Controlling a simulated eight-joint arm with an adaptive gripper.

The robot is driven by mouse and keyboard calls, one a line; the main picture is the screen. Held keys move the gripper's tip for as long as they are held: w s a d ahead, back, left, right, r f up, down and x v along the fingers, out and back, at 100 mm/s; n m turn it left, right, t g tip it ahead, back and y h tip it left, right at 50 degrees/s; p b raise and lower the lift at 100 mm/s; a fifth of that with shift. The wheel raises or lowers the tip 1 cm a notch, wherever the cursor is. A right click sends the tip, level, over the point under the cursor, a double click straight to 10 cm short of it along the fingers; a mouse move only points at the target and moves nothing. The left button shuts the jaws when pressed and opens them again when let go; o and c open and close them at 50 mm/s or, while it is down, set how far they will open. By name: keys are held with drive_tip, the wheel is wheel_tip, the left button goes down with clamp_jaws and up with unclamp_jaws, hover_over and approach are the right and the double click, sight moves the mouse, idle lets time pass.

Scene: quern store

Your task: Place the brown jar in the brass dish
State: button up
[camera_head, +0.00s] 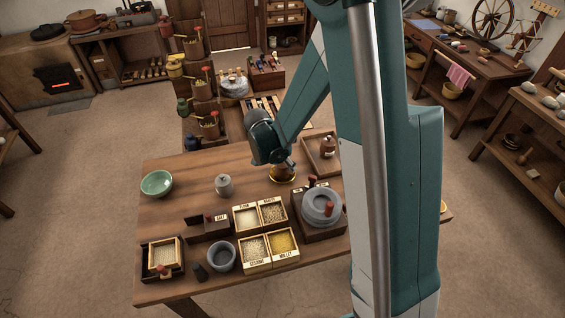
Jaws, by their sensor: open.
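A small brown jar (327,147) with a dark top stands upright on a square wooden tray (312,157) at the table's back right. The brass dish (283,177) sits on the table just left of the tray. My gripper (285,165) is directly over the dish in this view and hides part of it. It is open; I see nothing held in it, but its fingertips are small and partly blend with the dish. The jar is apart from my gripper, to its right.
A grey lidded jar (224,185), a green bowl (156,183) and a grey bowl (222,256) stand on the table. Labelled grain boxes (269,263) fill the front middle. A quern (320,207) stands right of them. The table's back left is mostly clear.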

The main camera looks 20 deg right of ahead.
drive_tip(key=shift+r, duration=0.1)
drive_tip(key=p+v, duration=0.2)
drive_tip(key=v, duration=1)
drive_tip(key=shift+d+r, duration=0.1)
drive_tip(key=shift+r, duration=0.1)
idle(0.7)
drive_tip(key=s+d+r+n+t+y, duration=0.25)
drive_tip(key=s+r+n, duration=0.25)
drive_tip(key=s+r, duration=0.7)
drive_tip(key=s+d+r+n+t, duration=0.1)
drive_tip(key=s+r+n, duration=0.2)
drive_tip(key=s, duration=0.4)
drive_tip(key=s+d+r+n+t+y, duration=0.1)
drive_tip(key=s+r+n, duration=0.2)
drive_tip(key=s, duration=0.4)
drive_tip(key=shift+r, duration=0.45)
drive_tip(key=shift+d, duration=0.1)
